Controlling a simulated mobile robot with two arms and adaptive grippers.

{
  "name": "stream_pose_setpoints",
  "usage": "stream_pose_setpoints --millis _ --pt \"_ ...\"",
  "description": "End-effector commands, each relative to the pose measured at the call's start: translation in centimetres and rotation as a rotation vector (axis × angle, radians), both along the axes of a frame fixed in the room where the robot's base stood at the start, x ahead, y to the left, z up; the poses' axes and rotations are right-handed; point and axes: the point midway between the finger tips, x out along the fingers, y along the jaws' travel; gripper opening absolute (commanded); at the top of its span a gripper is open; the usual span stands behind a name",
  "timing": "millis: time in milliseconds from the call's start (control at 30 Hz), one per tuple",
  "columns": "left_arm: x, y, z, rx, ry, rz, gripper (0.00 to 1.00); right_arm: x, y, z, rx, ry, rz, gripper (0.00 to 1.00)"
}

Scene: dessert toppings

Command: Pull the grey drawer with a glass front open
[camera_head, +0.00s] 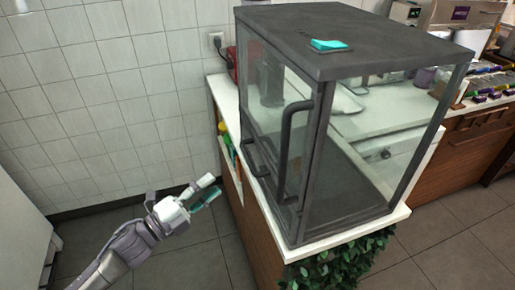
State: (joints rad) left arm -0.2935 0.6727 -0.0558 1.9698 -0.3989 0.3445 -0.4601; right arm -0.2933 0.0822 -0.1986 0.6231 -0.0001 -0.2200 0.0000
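A dark grey case with glass panes (400,40) stands on a white counter at the centre right. Its left side has a glass front with a tall dark handle (286,150) and a smaller, lower handle (252,160). The glass front looks closed against the frame. I cannot tell clearly where a drawer edge runs. My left gripper (212,187) is left of the case, apart from both handles, over the floor. Its fingers are spread with nothing between them. My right gripper is not in view.
The white counter edge (221,98) runs along the case's left side. A teal item (328,45) lies on top of the case. Green leaves (340,264) hang below the counter's front. A tiled wall (90,100) is behind. The floor left of the counter is clear.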

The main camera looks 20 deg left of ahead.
Motion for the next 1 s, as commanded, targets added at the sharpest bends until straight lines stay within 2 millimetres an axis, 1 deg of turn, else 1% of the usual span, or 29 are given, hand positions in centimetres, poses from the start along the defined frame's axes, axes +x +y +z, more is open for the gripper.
stream_pose_setpoints --millis 167,300,500,600,700,800,1000 --pt "2.1 -1.2 0.7 -0.002 -0.002 0.001 0.39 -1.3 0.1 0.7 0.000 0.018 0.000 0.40" --pt "4.4 -2.7 1.3 -0.003 -0.002 0.003 0.39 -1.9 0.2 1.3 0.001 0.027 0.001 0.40" --pt "7.8 -4.9 1.9 -0.004 0.001 0.005 0.39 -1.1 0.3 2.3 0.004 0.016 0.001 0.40" --pt "9.2 -5.8 2.1 -0.004 0.000 0.003 0.39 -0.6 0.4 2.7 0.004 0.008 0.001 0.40" --pt "10.2 -6.5 2.1 -0.004 0.003 0.004 0.39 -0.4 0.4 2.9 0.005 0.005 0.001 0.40" --pt "10.8 -6.9 2.2 -0.003 0.004 0.004 0.39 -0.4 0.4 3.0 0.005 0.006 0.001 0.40" --pt "11.2 -7.1 2.1 -0.002 0.004 0.004 0.39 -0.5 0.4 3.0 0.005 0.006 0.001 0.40"
